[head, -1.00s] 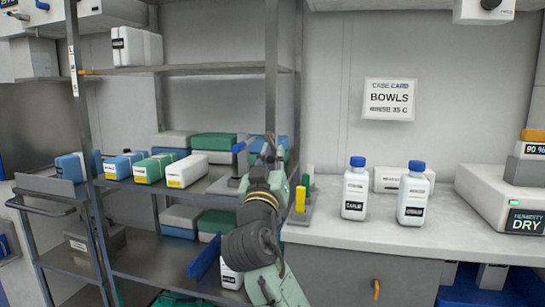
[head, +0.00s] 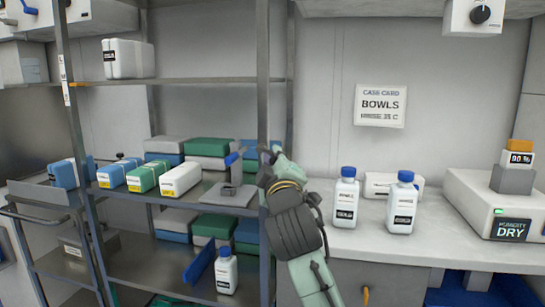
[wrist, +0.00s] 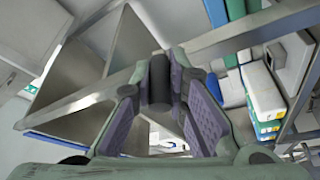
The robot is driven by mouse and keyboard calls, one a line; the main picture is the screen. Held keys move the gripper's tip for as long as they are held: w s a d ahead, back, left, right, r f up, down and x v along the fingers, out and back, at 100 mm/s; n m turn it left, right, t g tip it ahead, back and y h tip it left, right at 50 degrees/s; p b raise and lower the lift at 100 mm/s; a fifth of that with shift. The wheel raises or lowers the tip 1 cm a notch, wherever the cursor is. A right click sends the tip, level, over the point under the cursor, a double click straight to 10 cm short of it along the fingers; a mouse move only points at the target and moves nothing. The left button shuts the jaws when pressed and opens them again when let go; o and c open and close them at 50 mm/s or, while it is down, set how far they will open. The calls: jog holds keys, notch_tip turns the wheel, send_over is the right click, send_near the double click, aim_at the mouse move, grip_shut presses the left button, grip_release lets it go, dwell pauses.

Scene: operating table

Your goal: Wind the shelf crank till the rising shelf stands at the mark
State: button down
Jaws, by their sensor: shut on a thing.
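The rack's upper shelf (head: 185,81) holds a white box. A small orange pointer at its left end lies beside a white marked strip (head: 66,82) on the left front post; the letters are too small to read surely. My gripper (head: 272,152) is at the right front post, its fingertips partly hidden in the head view. In the wrist view my gripper (wrist: 160,120) has its two purple-padded fingers around a dark cylinder (wrist: 160,80), apparently the crank's grip. The rest of the crank cannot be made out clearly.
Boxes, a grey stand (head: 229,193) and a blue-capped bottle (head: 226,270) are on the lower shelves. On the right counter (head: 435,230) stand two blue-capped bottles (head: 345,198) (head: 402,203) and a white humidity unit (head: 497,215). The rack post (head: 264,90) is close to my gripper.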

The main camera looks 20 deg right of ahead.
jog(key=r+n, duration=0.1)
jog(key=n+p, duration=0.1)
jog(key=n, duration=0.1)
jog(key=shift+d+r+n+g+y, duration=0.1)
jog(key=shift+r+n+g+y, duration=0.2)
jog(key=shift+r+g+y, duration=0.1)
jog(key=shift+r+n+g+p, duration=0.35)
jog(key=shift+n+p, duration=0.3)
jog(key=shift+n, duration=0.45)
jog(key=shift+f+y, duration=0.1)
jog(key=shift+y, duration=0.2)
jog(key=c, duration=1.6)
grip_release()
jog(key=s+a, duration=0.1)
jog(key=s, duration=0.6)
jog(key=s+a, duration=0.1)
jog(key=s, duration=0.3)
jog(key=shift+s+a+f, duration=0.15)
jog(key=shift+s+a, duration=0.2)
